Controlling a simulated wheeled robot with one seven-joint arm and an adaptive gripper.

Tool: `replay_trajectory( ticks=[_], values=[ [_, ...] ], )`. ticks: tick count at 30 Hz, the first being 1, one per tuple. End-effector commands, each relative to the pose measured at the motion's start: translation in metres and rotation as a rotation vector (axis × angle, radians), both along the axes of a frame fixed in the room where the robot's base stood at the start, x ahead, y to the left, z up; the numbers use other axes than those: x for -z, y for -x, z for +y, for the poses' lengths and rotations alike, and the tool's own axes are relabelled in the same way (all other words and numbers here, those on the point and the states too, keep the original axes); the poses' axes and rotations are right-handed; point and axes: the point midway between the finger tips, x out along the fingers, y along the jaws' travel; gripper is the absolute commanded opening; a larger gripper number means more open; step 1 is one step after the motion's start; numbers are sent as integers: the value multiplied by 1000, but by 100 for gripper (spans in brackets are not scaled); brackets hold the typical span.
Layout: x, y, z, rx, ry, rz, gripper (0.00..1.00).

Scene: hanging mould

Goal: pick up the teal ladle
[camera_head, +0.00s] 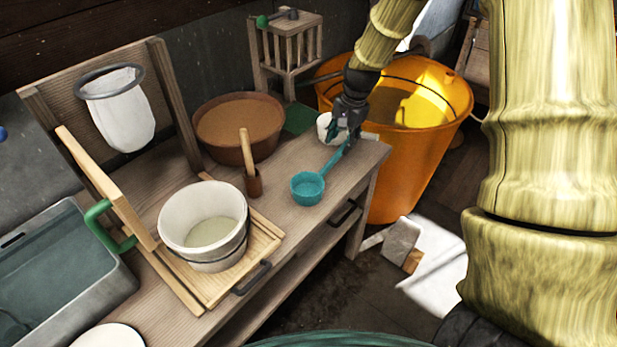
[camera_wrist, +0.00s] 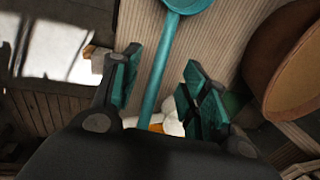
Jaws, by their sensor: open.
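The teal ladle (camera_head: 308,187) lies on the wooden bench, its bowl toward the front and its handle running back to the right. My gripper (camera_head: 341,128) is over the handle end, near the bench's right edge. In the wrist view the ladle's handle (camera_wrist: 160,75) runs between the two open, teal-padded fingers of my gripper (camera_wrist: 160,88), with a gap on both sides. The bowl shows at the top of that view. The far end of the handle is hidden behind my gripper.
A white cup (camera_head: 325,126) stands right beside my gripper. A large orange bucket (camera_head: 405,165) stands past the bench's right end. A brown bowl (camera_head: 240,150), a small holder with a wooden handle (camera_head: 253,183) and a whitish bucket (camera_head: 205,255) stand to the left.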

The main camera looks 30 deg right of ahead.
Motion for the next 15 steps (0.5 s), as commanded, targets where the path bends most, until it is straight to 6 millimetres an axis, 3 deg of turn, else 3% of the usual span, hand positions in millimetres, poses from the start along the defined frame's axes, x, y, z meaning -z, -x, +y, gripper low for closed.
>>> replay_trajectory(
  ticks=[4, 15],
  values=[
    [4, -2, -2, 9, -3, 1, 44],
    [43, -8, 1, 10, -3, 1, 44]
  ],
)
